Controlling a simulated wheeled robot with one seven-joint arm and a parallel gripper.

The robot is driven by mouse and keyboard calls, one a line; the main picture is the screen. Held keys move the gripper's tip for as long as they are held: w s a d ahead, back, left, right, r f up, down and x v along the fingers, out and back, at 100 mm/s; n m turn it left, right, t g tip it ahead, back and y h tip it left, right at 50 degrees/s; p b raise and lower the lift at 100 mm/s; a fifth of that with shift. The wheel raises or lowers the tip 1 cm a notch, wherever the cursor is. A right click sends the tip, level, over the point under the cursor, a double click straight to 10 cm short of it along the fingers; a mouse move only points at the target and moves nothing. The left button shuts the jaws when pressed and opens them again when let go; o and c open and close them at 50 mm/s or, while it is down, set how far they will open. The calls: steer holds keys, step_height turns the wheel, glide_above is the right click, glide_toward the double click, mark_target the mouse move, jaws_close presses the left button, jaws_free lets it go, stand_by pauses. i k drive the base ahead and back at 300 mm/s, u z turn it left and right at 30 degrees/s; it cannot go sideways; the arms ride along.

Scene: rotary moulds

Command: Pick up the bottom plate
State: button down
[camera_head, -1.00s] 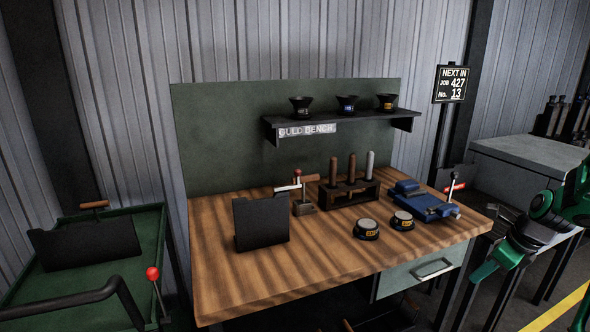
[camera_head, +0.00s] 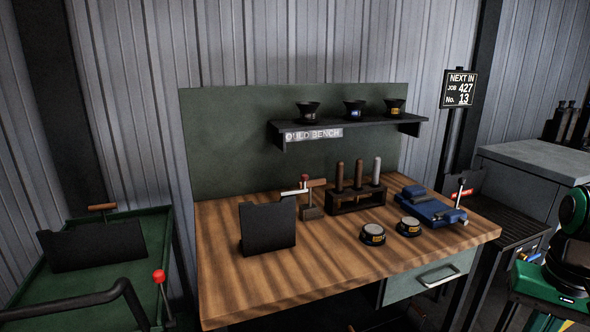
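A dark upright plate (camera_head: 268,228) with a notched top edge stands on the wooden bench at the left. A second dark plate (camera_head: 95,246) with a wooden handle behind its top edge stands in the green cart at the far left. No readable label shows which of them is the bottom plate. My green and black arm shows at the right edge, away from both plates. I cannot make out its fingertips.
The bench (camera_head: 235,290) also carries a lever clamp (camera_head: 311,211), a tool rack (camera_head: 345,204), two round tins (camera_head: 373,235) and a blue vise (camera_head: 432,211). A shelf (camera_head: 350,131) holds several black cups. The bench's front left is clear. A red-knobbed lever (camera_head: 159,277) rises at the cart.

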mark_target(408, 226)
steer(key=u, duration=0.25)
steer(key=i, duration=0.9)
steer(key=u, duration=0.1)
